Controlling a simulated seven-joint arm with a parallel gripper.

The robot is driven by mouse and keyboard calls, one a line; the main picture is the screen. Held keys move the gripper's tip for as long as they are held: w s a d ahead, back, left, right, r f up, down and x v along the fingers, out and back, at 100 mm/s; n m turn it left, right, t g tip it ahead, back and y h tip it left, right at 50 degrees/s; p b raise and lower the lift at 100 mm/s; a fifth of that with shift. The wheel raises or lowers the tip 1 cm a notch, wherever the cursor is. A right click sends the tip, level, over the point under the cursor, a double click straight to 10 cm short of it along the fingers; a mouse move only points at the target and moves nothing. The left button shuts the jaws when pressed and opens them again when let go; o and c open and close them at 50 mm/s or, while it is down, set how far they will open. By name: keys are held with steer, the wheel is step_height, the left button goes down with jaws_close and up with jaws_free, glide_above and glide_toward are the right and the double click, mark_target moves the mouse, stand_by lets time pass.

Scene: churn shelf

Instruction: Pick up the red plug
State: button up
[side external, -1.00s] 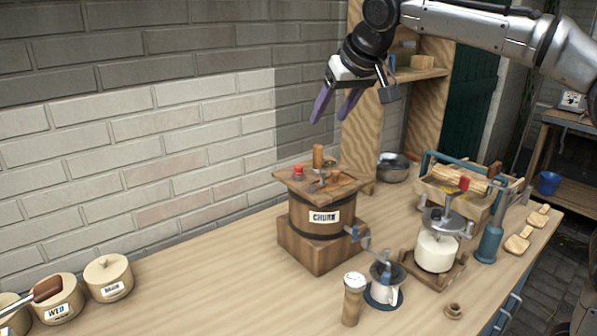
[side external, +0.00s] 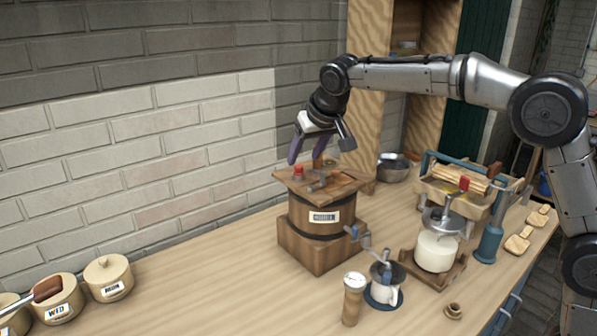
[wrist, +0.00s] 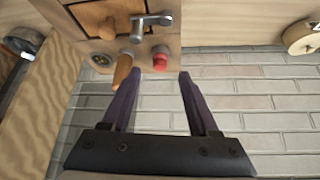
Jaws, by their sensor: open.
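The red plug (side external: 298,170) stands on the wooden lid (side external: 345,182) of the churn (side external: 305,217), near the lid's back left. In the wrist view the red plug (wrist: 160,60) lies just beyond the gap between the fingertips. My gripper (side external: 305,159) is open and empty, with its purple fingers pointing down just above the lid. It also shows in the wrist view (wrist: 161,76). Whether a finger touches anything on the lid, I cannot tell. A wooden peg (wrist: 122,69) stands beside the plug, close to one fingertip; in the side view the gripper mostly hides it.
A metal fitting (wrist: 150,24) sits on the lid near the plug. A brick wall (side external: 150,150) rises behind the churn.

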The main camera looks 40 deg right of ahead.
mark_target(298, 166)
steer(key=x, duration=0.4)
steer(key=shift+w, duration=0.25)
jaws_close()
